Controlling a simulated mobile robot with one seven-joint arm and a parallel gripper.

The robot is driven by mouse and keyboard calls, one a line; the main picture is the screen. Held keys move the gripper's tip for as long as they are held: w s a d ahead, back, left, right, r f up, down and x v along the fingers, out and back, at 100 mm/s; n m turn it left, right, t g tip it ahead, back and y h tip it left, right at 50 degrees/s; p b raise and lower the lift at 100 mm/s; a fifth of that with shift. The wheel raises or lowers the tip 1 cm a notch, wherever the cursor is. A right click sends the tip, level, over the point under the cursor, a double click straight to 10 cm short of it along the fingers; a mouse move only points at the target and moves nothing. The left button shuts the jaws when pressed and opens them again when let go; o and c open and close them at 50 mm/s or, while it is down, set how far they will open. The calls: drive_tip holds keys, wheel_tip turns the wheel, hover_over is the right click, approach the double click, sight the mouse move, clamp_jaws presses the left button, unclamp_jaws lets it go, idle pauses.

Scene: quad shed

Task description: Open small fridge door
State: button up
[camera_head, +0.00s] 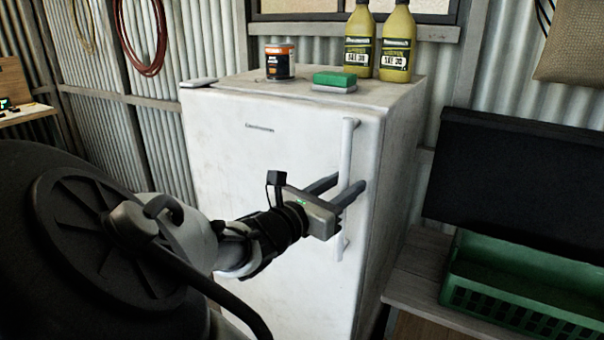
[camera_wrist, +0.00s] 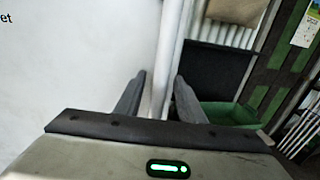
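The small white fridge (camera_head: 255,170) stands against the corrugated wall, and its front door looks shut. A long vertical white handle (camera_head: 347,147) runs along the door's right side. My gripper (camera_head: 350,182) is at the middle of the handle, one finger on each side of it. In the wrist view, the handle (camera_wrist: 169,45) passes between the two dark fingers (camera_wrist: 158,88). The fingers stand apart, with a gap showing at the left finger. The handle is close to the right finger; I cannot tell whether they touch.
On the fridge top are a dark can (camera_head: 279,62), a green-topped sponge (camera_head: 335,80) and two oil bottles (camera_head: 397,45). At right, a green crate (camera_head: 520,285) sits on a wooden bench (camera_head: 425,285) below a black panel (camera_head: 525,175).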

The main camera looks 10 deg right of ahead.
clamp_jaws()
idle(0.3)
